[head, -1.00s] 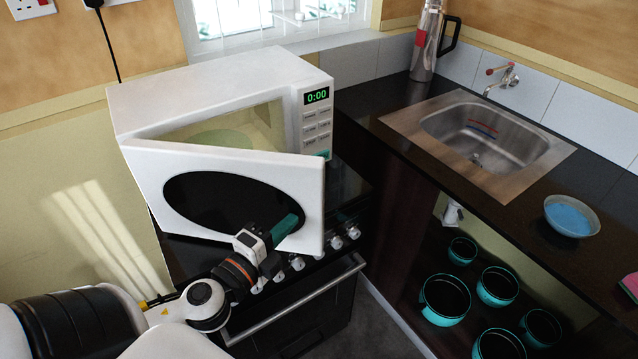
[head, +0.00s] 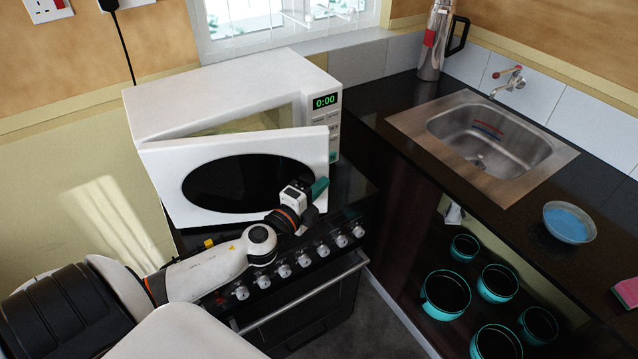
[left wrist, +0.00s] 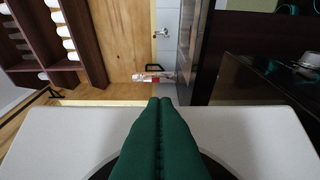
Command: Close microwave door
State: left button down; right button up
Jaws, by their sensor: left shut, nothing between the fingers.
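The white microwave (head: 235,88) stands on the black stove at the left back. Its door (head: 163,180), white with a dark oval window, is hinged at the left and partly open, with a gap at its right edge. My left gripper (head: 318,190) is shut and empty at the outer face of the door, near its lower right corner. I cannot tell whether it touches. In the left wrist view the shut green fingers (left wrist: 160,110) lie in front of the white door (left wrist: 60,135). My right gripper is not in view.
The stove's knobs (head: 303,260) and oven handle (head: 300,297) lie below the door. To the right are a sink (head: 490,140), a blue bowl (head: 570,222) and a flask (head: 433,42) on the dark counter. Several teal pots (head: 445,295) sit below.

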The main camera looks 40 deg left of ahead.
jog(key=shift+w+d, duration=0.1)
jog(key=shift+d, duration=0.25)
